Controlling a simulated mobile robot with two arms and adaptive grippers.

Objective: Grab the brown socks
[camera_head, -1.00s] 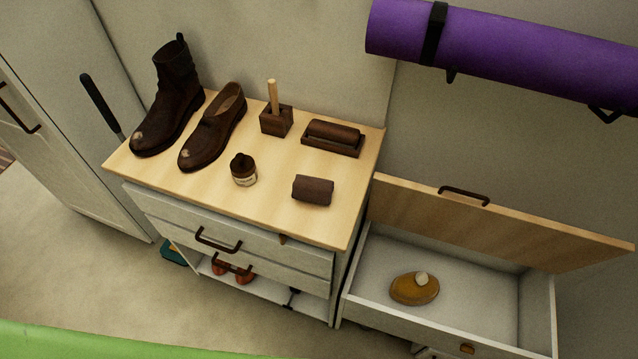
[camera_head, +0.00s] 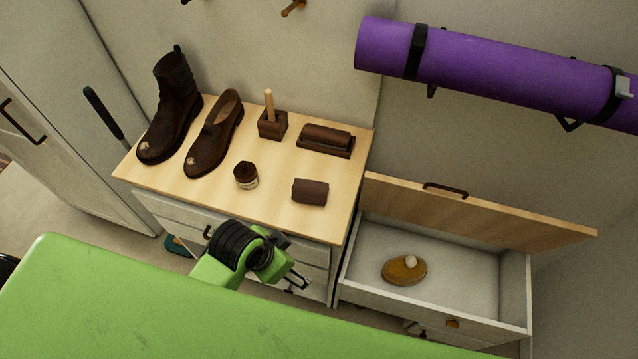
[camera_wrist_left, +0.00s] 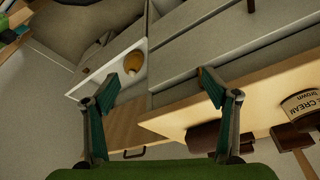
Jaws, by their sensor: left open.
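The brown socks (camera_head: 310,192) are a dark brown roll lying on the wooden top of the cabinet, near its right front edge. My left gripper (camera_head: 293,279) is in front of the cabinet, below the top's front edge and apart from the socks. The left wrist view shows its two fingers (camera_wrist_left: 168,87) spread apart with nothing between them. In that view a brown roll (camera_wrist_left: 202,138), apparently the socks, is partly hidden behind the right-hand finger. My right gripper is not in view.
A purple roll (camera_head: 490,75) hangs above.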

